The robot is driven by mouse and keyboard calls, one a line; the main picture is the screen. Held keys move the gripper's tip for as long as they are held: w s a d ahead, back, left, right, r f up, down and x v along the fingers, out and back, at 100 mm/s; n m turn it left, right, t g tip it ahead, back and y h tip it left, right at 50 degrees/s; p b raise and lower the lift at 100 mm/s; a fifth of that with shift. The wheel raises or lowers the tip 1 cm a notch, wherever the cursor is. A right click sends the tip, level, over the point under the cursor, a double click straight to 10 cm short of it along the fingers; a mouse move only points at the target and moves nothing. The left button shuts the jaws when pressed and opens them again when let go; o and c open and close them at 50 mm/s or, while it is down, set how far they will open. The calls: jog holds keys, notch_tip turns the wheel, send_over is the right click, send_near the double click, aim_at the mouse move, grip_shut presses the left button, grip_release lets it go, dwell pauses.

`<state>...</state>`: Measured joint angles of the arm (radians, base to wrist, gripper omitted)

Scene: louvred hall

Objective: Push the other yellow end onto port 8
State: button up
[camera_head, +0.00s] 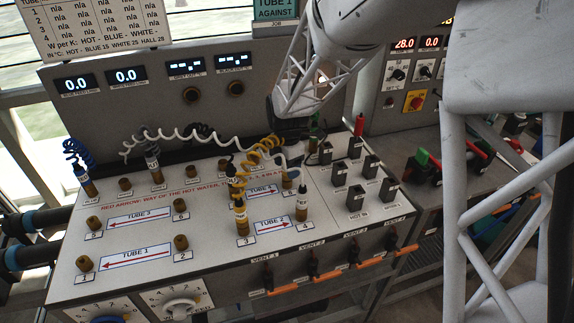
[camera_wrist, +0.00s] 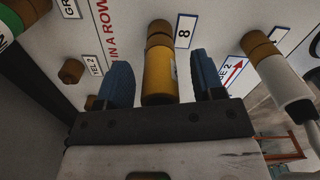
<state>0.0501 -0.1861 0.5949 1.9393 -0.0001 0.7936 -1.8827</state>
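In the wrist view a yellow end (camera_wrist: 160,78) stands between the two blue fingers of my gripper (camera_wrist: 161,62). The fingers are apart, with a gap on each side of the yellow end. Its tip lines up with a brass port (camera_wrist: 159,29) beside the label 8 (camera_wrist: 184,31); I cannot tell how firmly it is seated. In the head view the yellow coiled hose (camera_head: 262,150) runs over the panel, and another yellow end (camera_head: 241,217) stands upright at port 3. Port 8 is not clear in the head view.
A white end (camera_wrist: 289,98) sits close right of my gripper in the wrist view. A free brass fitting (camera_wrist: 71,71) is at left. A white coiled hose (camera_head: 180,137) and blue hose (camera_head: 76,150) lie left. Dark switches (camera_head: 356,198) stand at right.

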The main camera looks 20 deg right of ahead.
jog(key=shift+r, duration=2.5)
notch_tip(320, 180, up, 8)
jog(key=shift+f, duration=0.15)
jog(key=shift+c, duration=0.2)
dwell(0.6)
